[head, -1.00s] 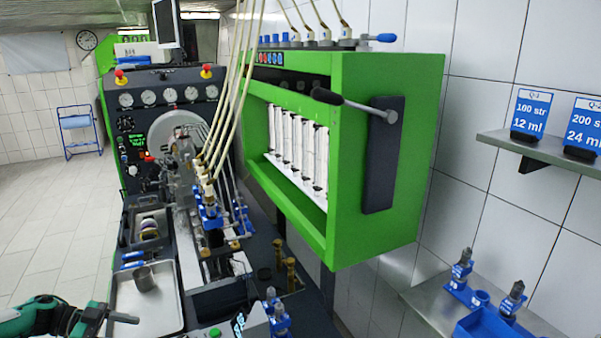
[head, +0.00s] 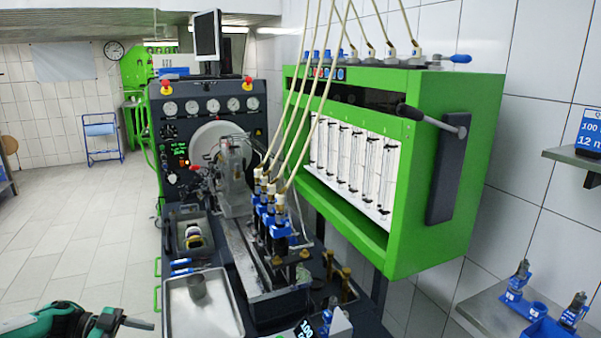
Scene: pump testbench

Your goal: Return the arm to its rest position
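My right arm and gripper are not in view.
The test bench (head: 205,105) fills the middle, with blue injectors (head: 265,217) and hoses. A green flowmeter cabinet (head: 432,200) overhangs at right. Wall shelves (head: 485,312) are at far right. The floor (head: 70,235) at left is clear.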

